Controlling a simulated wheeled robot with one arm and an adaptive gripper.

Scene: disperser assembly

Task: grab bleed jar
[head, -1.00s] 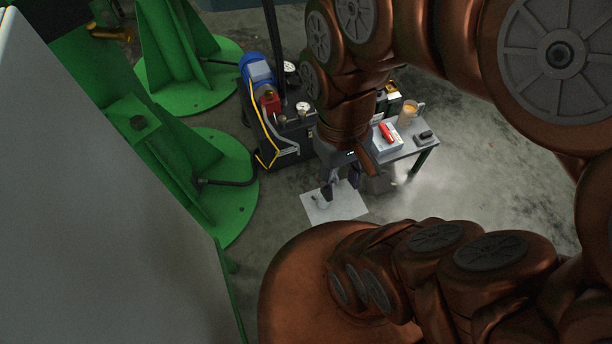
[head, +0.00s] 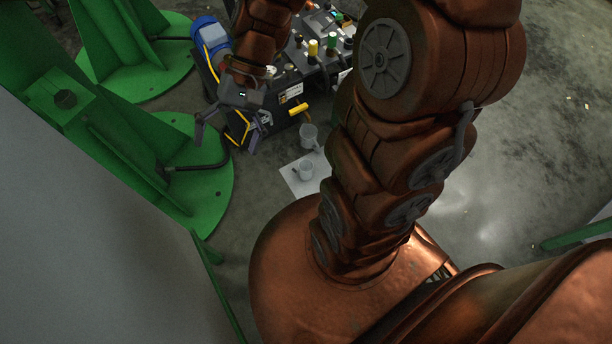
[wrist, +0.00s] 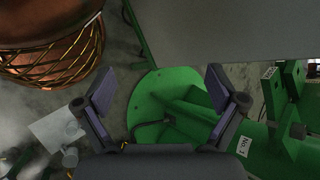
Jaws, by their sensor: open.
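I cannot tell which is the bleed jar. My gripper (head: 229,142) is open and empty, left of both containers and apart from them. In the wrist view my gripper (wrist: 158,88) has its fingers spread over the green base. The sheet (wrist: 60,124) and a pale container (wrist: 70,157) lie at the lower left, outside the fingers.
The black machine (head: 290,75) with a blue motor (head: 209,40) and yellow hose stands behind my gripper. A green stand (head: 190,185) with a round base is close on the left. A grey panel (head: 100,240) fills the lower left. Bare floor (head: 500,170) lies at right.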

